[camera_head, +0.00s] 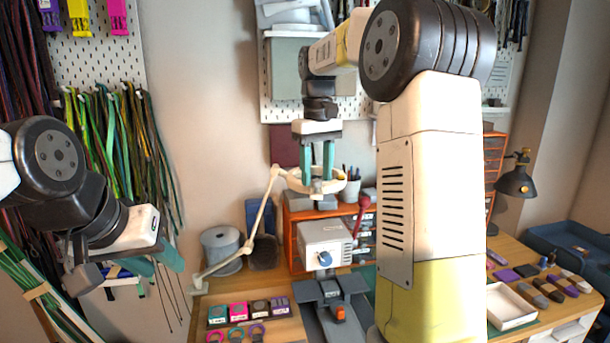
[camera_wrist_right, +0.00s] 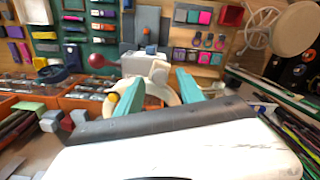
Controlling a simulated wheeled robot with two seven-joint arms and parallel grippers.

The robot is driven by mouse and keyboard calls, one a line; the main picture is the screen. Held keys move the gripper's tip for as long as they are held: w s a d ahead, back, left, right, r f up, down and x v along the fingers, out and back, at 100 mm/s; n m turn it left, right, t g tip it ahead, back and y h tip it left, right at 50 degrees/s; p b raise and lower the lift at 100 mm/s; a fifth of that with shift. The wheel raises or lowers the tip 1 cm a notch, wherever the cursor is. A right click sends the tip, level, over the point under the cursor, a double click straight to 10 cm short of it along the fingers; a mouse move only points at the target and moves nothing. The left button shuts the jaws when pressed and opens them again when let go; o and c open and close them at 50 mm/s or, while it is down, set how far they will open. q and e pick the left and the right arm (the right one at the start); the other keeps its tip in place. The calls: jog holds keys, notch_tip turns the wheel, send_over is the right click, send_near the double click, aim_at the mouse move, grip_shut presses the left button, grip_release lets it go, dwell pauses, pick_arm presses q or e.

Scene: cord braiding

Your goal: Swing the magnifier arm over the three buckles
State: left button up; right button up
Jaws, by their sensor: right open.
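The cream magnifier arm (camera_head: 260,215) rises from a clamp at the desk's left edge, bends at an elbow and runs right to its round lens head (camera_head: 338,183). My right gripper (camera_head: 318,176) is open at the lens head, fingers pointing down at its near rim; contact is unclear. In the right wrist view the pale lens head (camera_wrist_right: 158,91) shows between the green fingers. Three buckles, pink (camera_head: 215,337), teal (camera_head: 237,334) and purple (camera_head: 257,330), lie on a wooden board, left of and below the lens head. My left gripper (camera_head: 158,262) hangs empty at the left, fingers apart.
A grey-white machine (camera_head: 325,240) with a red-knobbed lever (camera_head: 363,203) stands below the lens head. Orange drawers (camera_head: 298,222) stand behind it. A grey spool (camera_head: 221,248) sits near the magnifier arm. Cords hang on the left wall. A white tray (camera_head: 511,307) lies at the right.

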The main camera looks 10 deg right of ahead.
jog(key=shift+f, duration=0.45)
grip_shut()
dwell(1.1)
